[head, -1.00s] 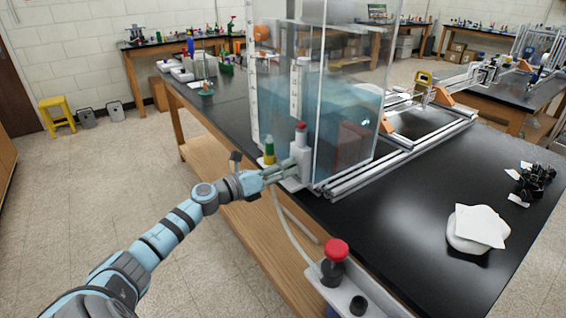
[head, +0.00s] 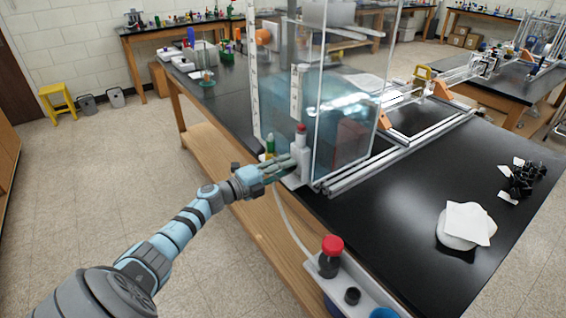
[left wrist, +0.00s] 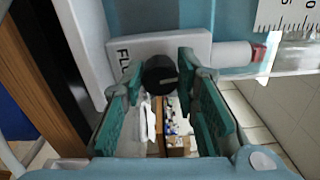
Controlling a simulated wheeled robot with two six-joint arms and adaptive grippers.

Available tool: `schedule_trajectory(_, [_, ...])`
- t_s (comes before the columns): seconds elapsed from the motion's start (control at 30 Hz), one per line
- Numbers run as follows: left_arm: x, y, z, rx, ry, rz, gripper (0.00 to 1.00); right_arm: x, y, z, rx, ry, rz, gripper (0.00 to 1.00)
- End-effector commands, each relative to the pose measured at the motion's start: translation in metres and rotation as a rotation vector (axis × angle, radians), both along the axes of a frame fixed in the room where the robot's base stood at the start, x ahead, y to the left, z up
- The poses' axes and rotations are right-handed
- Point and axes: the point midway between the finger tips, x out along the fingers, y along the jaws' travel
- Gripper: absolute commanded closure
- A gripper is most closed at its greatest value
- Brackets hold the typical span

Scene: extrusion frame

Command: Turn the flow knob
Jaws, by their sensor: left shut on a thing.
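The flow knob (left wrist: 161,74) is a round black knob with a pale mark, on a white plate (left wrist: 196,48) lettered "FLO…" in the left wrist view. My left gripper (head: 284,170) has its two green-padded fingers on either side of the knob and is shut on it. In the head view the fingers reach the base of the white block (head: 299,148) at the tank's near corner, and they hide the knob there. My right gripper is not in view.
The clear water tank (head: 345,125) stands just behind the knob. A hose (head: 287,222) hangs below the gripper. A red-capped bottle (head: 330,262) stands in a white tray at the front. The black bench top (head: 400,205) is largely clear to the right.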

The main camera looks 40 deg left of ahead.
Motion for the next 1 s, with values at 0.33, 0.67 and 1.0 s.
schedule_trajectory(0.33, [-0.001,-0.001,0.000,-0.311,0.098,-0.001,1.00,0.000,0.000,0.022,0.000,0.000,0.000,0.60])
schedule_trajectory(0.67, [-0.001,-0.001,-0.001,-0.611,0.187,0.001,1.00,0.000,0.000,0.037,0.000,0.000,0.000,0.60])
schedule_trajectory(1.0, [-0.001,-0.001,-0.003,-0.888,0.271,0.001,1.00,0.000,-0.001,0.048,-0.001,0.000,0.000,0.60])
